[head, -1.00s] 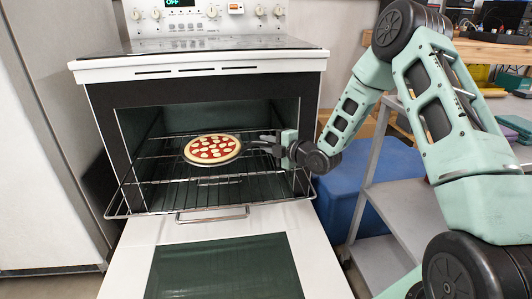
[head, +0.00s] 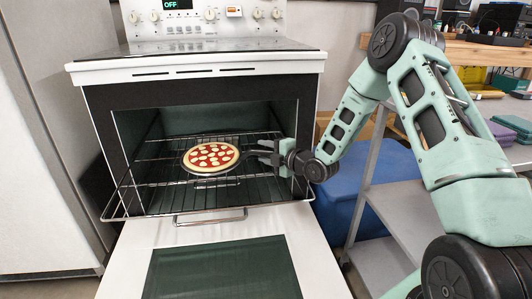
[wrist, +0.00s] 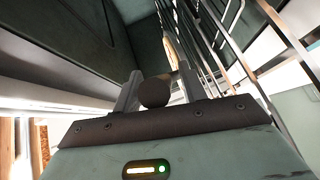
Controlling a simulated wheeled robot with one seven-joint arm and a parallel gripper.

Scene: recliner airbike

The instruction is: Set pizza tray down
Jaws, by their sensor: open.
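The pizza tray (head: 212,170) lies flat on the oven rack (head: 150,204), with a round pizza (head: 212,156) on top. Its thin dark rim shows around the crust, and a dark handle seems to extend right toward my gripper. My gripper (head: 267,152) is at the right side of the oven opening, fingers pointing left at the tray. In the wrist view, a dark rounded end, likely the handle's (wrist: 155,91), sits between the two spread fingers. I cannot tell whether a finger touches it. The pizza is mostly hidden in the wrist view.
The oven door (head: 120,262) hangs open in front. The rack is pulled partly out, and its bars run close to my gripper. A grey shelf cart (head: 385,215) and a blue bin (head: 345,200) stand at the right. A fridge (head: 45,150) stands at the left.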

